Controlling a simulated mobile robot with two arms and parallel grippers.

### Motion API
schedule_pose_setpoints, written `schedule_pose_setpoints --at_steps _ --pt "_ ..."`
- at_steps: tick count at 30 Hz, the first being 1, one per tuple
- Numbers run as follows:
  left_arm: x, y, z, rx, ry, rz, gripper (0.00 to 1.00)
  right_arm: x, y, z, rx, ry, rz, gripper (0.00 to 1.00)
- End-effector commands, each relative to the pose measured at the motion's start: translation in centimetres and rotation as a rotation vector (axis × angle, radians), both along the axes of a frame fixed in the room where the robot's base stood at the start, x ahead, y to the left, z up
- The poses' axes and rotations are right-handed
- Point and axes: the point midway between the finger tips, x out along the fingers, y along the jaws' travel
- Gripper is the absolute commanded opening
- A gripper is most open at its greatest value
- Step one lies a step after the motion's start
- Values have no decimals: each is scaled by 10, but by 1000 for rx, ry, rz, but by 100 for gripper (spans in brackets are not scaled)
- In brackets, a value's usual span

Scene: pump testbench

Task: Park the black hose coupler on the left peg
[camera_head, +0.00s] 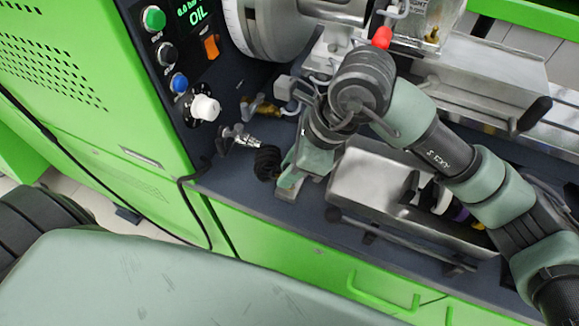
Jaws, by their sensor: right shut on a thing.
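My right gripper (283,180) reaches down in the middle of the view, with its arm coming in from the right. It is shut on the black hose coupler (266,161), a dark ribbed piece at its left side. My wrist hides part of the grip. A silver fitting (240,136) points toward the coupler from the panel's foot. I cannot tell whether the two touch. I cannot make out the left peg for certain. My left gripper is not in view.
A brass valve (258,107) sits just above the silver fitting. The green control panel with knobs, including a white knob (203,108), stands at the left. A metal box (375,182) with dark parts lies right of the gripper. The bench's front edge is green.

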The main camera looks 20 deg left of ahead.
Motion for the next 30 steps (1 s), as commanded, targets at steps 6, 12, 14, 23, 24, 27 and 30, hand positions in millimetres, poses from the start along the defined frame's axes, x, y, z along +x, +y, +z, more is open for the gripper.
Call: schedule_pose_setpoints --at_steps 6,12,14,23,24,27,30 --pt "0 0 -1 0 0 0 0 0 0 0 1 0 0 0" --pt "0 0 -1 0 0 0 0 0 0 0 1 0 0 24" --pt "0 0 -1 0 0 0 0 0 0 0 1 0 0 41" --pt "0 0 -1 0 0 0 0 0 0 -1 0 0 0 55" --pt "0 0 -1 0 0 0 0 0 0 -1 0 1 0 65" --pt "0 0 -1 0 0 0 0 0 0 -1 0 0 0 65" --pt "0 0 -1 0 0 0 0 0 0 -1 0 0 0 65"
